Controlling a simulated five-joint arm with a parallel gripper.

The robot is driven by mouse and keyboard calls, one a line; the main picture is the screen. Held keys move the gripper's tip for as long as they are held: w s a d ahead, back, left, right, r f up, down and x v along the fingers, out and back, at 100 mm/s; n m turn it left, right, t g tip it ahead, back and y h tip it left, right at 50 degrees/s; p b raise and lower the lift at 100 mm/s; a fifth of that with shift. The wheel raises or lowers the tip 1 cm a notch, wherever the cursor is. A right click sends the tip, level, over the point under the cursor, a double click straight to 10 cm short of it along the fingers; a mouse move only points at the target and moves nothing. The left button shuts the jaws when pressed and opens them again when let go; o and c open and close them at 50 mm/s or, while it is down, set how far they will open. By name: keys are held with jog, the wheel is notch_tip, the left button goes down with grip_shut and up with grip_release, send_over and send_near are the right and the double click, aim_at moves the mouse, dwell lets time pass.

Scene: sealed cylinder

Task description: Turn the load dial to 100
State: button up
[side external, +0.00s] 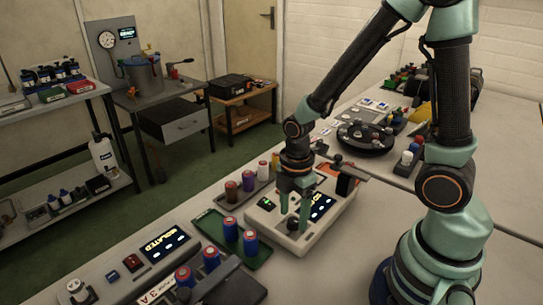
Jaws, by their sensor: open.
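My gripper (294,218) points down over a white instrument box (262,218) near the middle of the side external view. Its two green fingers are apart, with a gap between them, low over the box's top. The box has a lit dark display (322,207) right of the fingers and a small green-lit window (268,203) to their left. I cannot make out a load dial or its number; the fingers may hide it. I cannot tell whether the fingers touch anything.
A green tray (262,257) with blue, red-topped cylinders lies close in front-left of the box. A grey panel (130,250) with a lit display and a pale knob (77,291) is at the lower left. A black round carousel (365,138) stands behind. Bare bench lies front right.

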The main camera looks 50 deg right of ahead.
jog(key=shift+f, duration=0.6)
jog(key=shift+c, duration=0.3)
grip_shut()
